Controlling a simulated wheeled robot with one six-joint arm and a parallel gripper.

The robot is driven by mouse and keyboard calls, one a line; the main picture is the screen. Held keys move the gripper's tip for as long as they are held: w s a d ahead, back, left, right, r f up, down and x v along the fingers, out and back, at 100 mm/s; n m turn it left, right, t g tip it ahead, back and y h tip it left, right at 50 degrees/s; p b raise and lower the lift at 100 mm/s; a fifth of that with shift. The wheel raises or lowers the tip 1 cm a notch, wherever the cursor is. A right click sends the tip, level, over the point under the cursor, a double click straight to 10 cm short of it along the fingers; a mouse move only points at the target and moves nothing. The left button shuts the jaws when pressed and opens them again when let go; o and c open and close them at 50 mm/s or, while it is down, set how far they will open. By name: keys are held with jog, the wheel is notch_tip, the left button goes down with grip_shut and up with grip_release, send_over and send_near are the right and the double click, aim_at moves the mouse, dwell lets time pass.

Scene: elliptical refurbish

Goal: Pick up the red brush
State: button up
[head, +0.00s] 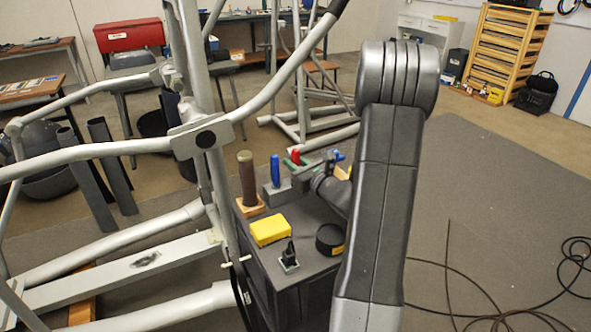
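A small red object (295,157), which may be the red brush, shows at the back of the dark cabinet top (270,262). It is too small and partly covered for its full shape to be clear. My gripper (298,178) is over the back right of the cabinet, just in front of and below the red object in the picture. My arm hides part of this area. I cannot tell whether the fingers are open, shut or touching anything.
On the cabinet stand a brown cylinder (246,178), a blue upright object (275,170), a yellow box (269,230), a black round item (331,239) and a small black switch-like part (289,256). The elliptical's grey frame (95,152) rises close on the left. Black cable (490,312) lies right.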

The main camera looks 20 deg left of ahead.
grip_shut()
